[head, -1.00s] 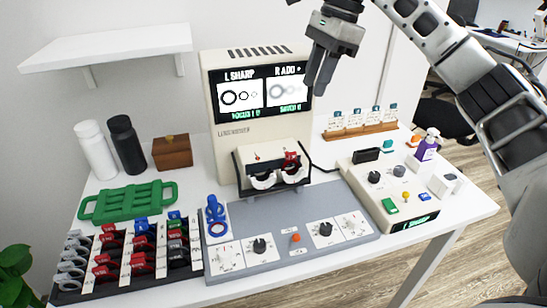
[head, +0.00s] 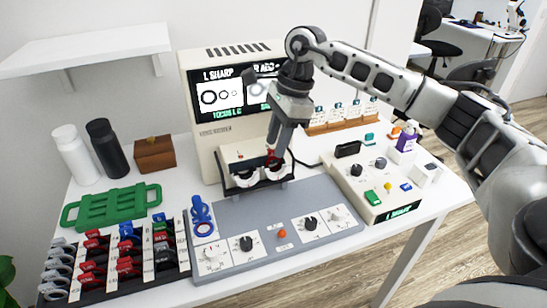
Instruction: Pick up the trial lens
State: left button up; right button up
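Several trial lenses with red, blue, black and grey handles stand in the black lens rack (head: 118,282) at the lower left. A blue-handled lens (head: 201,211) stands upright at the left end of the grey panel. A red-handled lens (head: 271,157) sits in the right-hand holder of the tester (head: 219,132), below its screen. My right gripper (head: 274,145) points down, with its fingertips at or just above the red handle. The fingers overlap in this view, so their gap and any contact are unclear. My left gripper is not in view.
The grey panel (head: 292,208) with knobs lies in front of the tester. A control box (head: 387,208) and a purple-labelled bottle (head: 407,139) stand on the right. A green tray (head: 112,204), two bottles and a wooden box (head: 155,154) are at left. A shelf (head: 90,48) hangs above.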

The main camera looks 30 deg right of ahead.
jog(key=shift+x, duration=0.9)
grip_shut()
jog(key=shift+w+r, duration=0.1)
jog(key=shift+r, duration=0.1)
